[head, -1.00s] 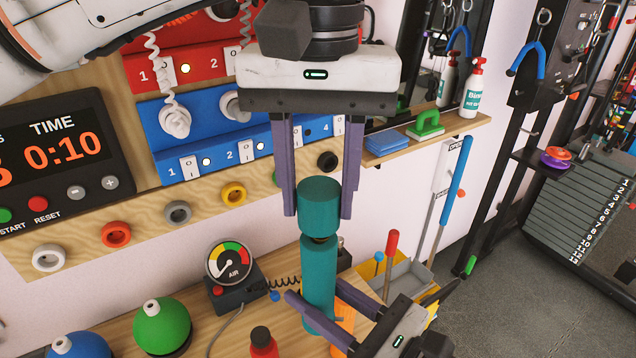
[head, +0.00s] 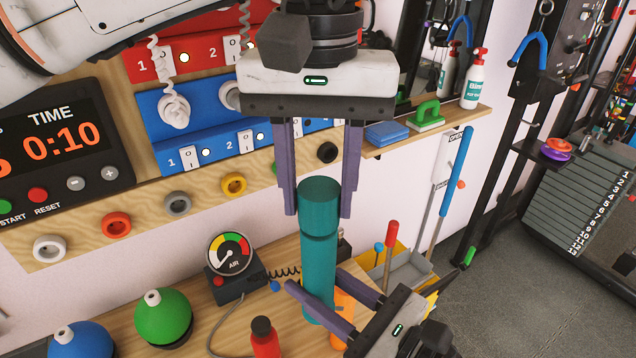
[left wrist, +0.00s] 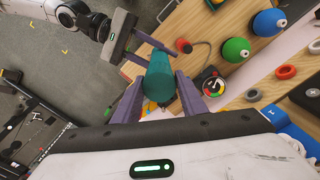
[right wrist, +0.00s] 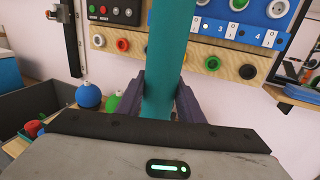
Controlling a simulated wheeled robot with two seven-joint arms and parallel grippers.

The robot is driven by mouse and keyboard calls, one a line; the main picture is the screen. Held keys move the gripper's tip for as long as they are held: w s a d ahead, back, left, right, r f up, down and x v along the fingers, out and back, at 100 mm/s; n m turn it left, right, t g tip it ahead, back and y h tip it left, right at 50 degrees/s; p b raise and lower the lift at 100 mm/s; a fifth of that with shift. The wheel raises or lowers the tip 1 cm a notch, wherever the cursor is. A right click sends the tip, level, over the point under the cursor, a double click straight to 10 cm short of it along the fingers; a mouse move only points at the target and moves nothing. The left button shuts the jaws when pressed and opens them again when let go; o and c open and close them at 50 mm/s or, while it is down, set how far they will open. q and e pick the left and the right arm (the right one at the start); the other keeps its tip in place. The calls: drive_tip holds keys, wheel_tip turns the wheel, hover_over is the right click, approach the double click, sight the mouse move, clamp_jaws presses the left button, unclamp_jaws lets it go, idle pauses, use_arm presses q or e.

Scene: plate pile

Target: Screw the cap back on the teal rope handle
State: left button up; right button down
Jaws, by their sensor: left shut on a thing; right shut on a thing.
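The teal rope handle (head: 318,278) stands upright above the bench. Its teal cap (head: 319,206) sits on top, in line with it, with only a thin seam between them. My left gripper (head: 318,208) comes from above and is shut on the cap, one finger on each side. The cap also shows between its fingers in the left wrist view (left wrist: 160,78). My right gripper (head: 335,308) is shut on the lower part of the handle. The handle also shows between its fingers in the right wrist view (right wrist: 163,75). The screw thread is hidden.
A wooden bench (head: 215,318) lies below, with a red bottle (head: 265,340), an air gauge (head: 231,255) and green (head: 163,318) and blue (head: 82,342) round objects. A wall panel with a timer (head: 60,145) stands behind. Open floor (head: 510,300) lies to the right.

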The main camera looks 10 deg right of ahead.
use_arm(q)
drive_tip(key=shift+f, duration=0.35)
drive_tip(key=m, duration=1)
drive_tip(key=shift+w, duration=0.1)
drive_tip(key=o, duration=1)
